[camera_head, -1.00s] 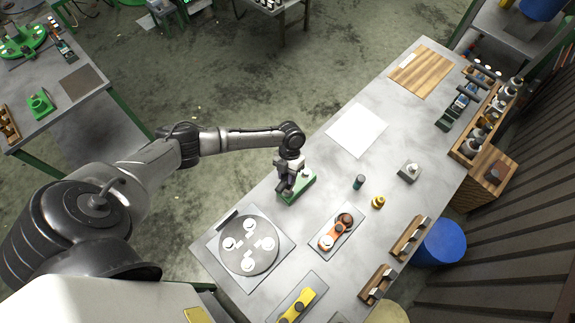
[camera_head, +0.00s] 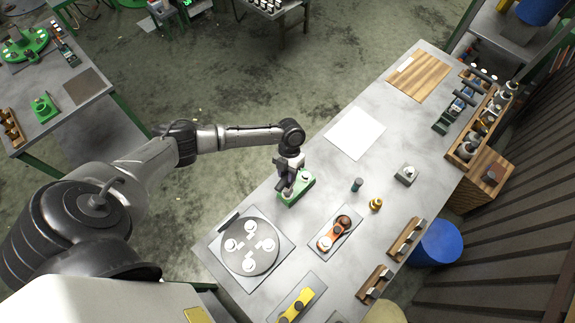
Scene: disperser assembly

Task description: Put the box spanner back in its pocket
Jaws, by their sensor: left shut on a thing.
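My left gripper (camera_head: 286,187) reaches in from the left and points down over the green block (camera_head: 296,199), near the table's left edge. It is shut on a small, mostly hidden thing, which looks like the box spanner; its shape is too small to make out. The green block has a pale round part (camera_head: 306,177) on top, just right of the fingers. I cannot tell whether the held thing touches the block. The spanner's pocket cannot be made out with certainty; a tool holder with dark slots (camera_head: 440,127) stands at the far right edge. My right gripper is out of view.
A grey round plate with white discs (camera_head: 250,263), a tray with an orange part (camera_head: 323,244), a dark teal cylinder (camera_head: 357,185) and a yellow piece (camera_head: 376,204) stand nearby. A white sheet (camera_head: 355,134) and wooden board (camera_head: 405,84) lie farther back. Wooden racks line the right.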

